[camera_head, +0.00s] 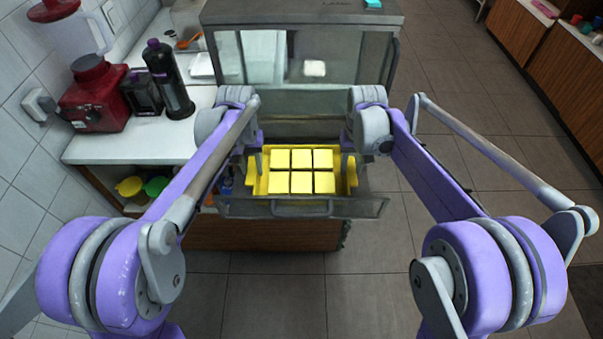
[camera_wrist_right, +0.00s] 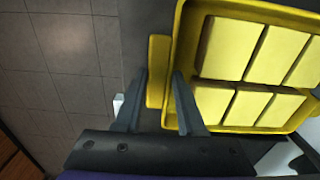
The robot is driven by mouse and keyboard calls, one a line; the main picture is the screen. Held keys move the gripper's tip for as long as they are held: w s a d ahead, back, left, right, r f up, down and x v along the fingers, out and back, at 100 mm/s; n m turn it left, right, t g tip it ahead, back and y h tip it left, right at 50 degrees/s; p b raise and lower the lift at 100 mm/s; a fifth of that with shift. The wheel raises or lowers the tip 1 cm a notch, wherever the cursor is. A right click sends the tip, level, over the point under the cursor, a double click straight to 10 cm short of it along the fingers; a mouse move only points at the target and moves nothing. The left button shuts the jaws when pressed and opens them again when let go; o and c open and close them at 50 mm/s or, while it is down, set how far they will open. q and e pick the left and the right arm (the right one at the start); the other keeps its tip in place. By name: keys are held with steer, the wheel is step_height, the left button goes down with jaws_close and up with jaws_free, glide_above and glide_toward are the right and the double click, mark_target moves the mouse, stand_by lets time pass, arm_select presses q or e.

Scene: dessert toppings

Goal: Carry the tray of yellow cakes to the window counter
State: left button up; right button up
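A yellow tray (camera_head: 315,191) holds several yellow cakes in two rows. It sits level at the open front of a steel, glass-fronted appliance (camera_head: 300,19), behind the lowered door (camera_head: 355,207). My left gripper (camera_head: 257,164) is at the tray's left end; its finger gap is too small to judge. My right gripper (camera_head: 349,166) is at the tray's right end. In the right wrist view, the tray's rim (camera_wrist_right: 176,45) shows, and my right gripper (camera_wrist_right: 159,78) has its fingers apart on either side of the yellow handle (camera_wrist_right: 158,58), with small gaps visible.
A white counter (camera_head: 140,146) on the left carries a red blender (camera_head: 95,95), a dark bottle (camera_head: 168,80) and a dark container (camera_head: 141,93). Wooden cabinets (camera_head: 520,30) stand at the far right. The tiled floor (camera_head: 450,75) between is clear.

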arm_select(q)
jaws_close()
arm_select(e)
jaws_close()
stand_by(0.7)
